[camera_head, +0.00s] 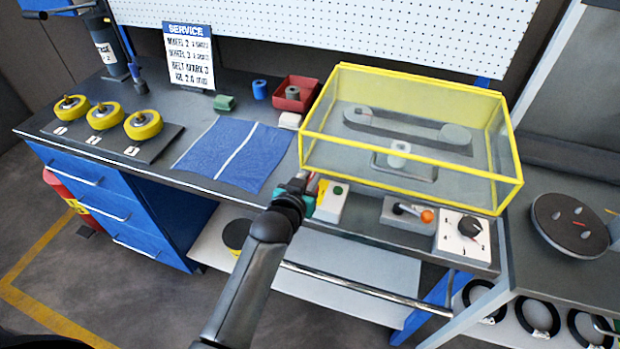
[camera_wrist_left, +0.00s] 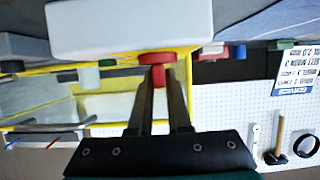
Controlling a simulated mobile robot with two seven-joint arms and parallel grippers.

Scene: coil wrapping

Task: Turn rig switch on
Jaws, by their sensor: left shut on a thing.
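The fingers of my left gripper (camera_wrist_left: 159,82) are closed on the red knob. The green button (camera_wrist_left: 107,62) is beside it, clear of the fingers. My right gripper is out of view.
The yellow-framed guard (camera_head: 410,177) covers a belt rig. An orange-tipped lever (camera_head: 427,215) and a dial box (camera_head: 463,238) stand along the front edge to the right. A blue cloth (camera_head: 232,153) and yellow wheels (camera_head: 143,124) lie left.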

